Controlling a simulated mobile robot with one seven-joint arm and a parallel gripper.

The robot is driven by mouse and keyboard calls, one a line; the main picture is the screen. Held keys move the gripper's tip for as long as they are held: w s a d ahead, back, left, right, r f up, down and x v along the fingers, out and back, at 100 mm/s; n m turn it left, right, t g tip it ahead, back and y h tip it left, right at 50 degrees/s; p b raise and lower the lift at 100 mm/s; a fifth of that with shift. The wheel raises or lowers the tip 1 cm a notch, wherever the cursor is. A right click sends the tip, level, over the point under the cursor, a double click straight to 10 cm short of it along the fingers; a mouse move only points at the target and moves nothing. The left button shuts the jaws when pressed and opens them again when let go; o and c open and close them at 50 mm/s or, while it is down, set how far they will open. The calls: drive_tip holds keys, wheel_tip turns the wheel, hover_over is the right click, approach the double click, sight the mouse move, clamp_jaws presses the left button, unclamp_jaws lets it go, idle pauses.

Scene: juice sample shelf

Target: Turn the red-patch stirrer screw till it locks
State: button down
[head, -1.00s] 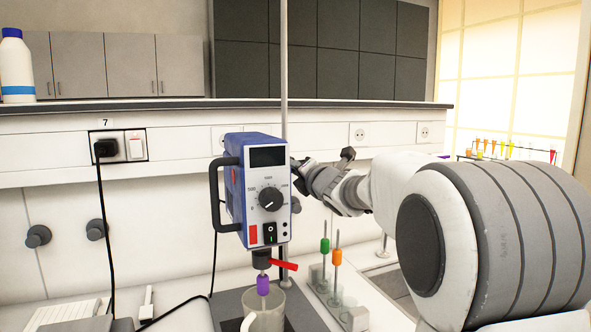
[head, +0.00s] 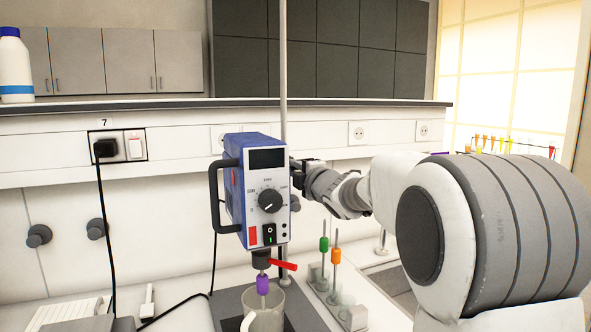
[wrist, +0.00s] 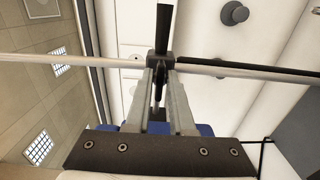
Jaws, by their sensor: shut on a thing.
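The blue and white stirrer (head: 268,200) hangs on an upright metal rod (head: 284,60). It has a dial, a red patch on its front and a red lever (head: 283,265) beneath. My gripper (head: 307,168) reaches in from the right, close behind the stirrer's right side. In the wrist view, my gripper (wrist: 160,68) is shut on a black screw part (wrist: 158,88) beside the rod (wrist: 70,70). A black bar (wrist: 162,25) extends beyond the fingertips. I see no red patch on the gripped part, and the fingers hide much of it.
A glass beaker (head: 263,315) stands below the stirrer's purple shaft piece. A rack with green-handled (head: 324,243) and orange-handled (head: 336,256) tools stands right of it. A black cable (head: 107,230) runs down from the wall socket. A shelf edge crosses behind.

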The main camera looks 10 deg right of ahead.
idle(0.4)
drive_tip(key=c, duration=0.8)
unclamp_jaws()
drive_tip(key=shift+o, duration=0.2)
drive_tip(key=s+d, duration=0.3)
drive_tip(key=s, duration=1.4)
drive_tip(key=shift+d, duration=0.2)
drive_tip(key=s+d+f+m+g+h+p, duration=0.1)
drive_tip(key=s+m+g+h+p, duration=0.15)
drive_tip(key=s+m, duration=0.3)
drive_tip(key=s+d+f+m+g+h+p, duration=0.2)
drive_tip(key=s+m+h, duration=0.2)
drive_tip(key=m, duration=0.3)
drive_tip(key=s+a+f+m+g+y+p, duration=0.1)
drive_tip(key=s+a+f+m+g, duration=0.2)
drive_tip(key=s, duration=0.5)
drive_tip(key=s+a+f+m+g+y+p, duration=0.2)
drive_tip(key=s+a+f+m+g, duration=0.2)
drive_tip(key=s, duration=0.5)
drive_tip(key=shift+a+f+m, duration=0.3)
drive_tip(key=shift+f+m, duration=0.05)
drive_tip(key=shift+f, duration=0.25)
